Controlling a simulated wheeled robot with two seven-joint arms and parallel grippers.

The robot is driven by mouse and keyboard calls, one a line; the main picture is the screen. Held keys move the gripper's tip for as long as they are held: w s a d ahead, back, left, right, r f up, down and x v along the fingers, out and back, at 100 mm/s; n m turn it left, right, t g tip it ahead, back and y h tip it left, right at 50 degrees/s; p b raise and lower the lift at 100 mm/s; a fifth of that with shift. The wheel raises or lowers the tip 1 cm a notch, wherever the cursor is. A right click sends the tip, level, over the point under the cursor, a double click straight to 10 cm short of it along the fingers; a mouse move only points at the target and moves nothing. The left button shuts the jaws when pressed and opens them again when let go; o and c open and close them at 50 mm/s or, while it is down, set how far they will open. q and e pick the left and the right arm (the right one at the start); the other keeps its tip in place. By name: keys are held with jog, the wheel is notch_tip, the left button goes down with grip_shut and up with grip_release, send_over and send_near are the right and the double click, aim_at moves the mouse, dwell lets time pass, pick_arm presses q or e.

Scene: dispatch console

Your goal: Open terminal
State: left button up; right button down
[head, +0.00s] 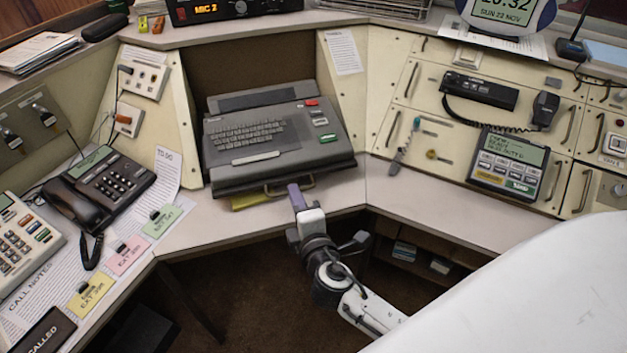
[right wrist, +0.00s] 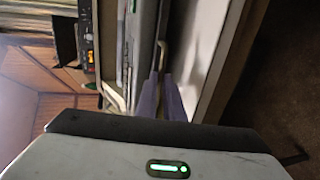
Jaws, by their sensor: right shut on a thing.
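The terminal (head: 270,128) is a dark grey machine with a keyboard, standing in the recess at the middle of the console. A metal bar handle (head: 268,190) runs along its lower front edge. My right gripper (head: 296,192) is at the right part of this handle, its purple fingers shut on it. In the right wrist view the two fingers (right wrist: 161,92) lie close together at the handle (right wrist: 161,56); the exact contact is hard to make out. My left gripper is not in view.
A yellow paper (head: 252,201) lies under the terminal's front edge. A black phone (head: 105,185) and coloured tags are on the left desk. A keypad unit with a green screen (head: 508,163) is on the right panel. The desk strip right of the gripper is clear.

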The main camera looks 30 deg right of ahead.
jog(key=shift+s, duration=0.2)
jog(key=c, duration=1.9)
grip_release()
jog(key=shift+a, duration=0.1)
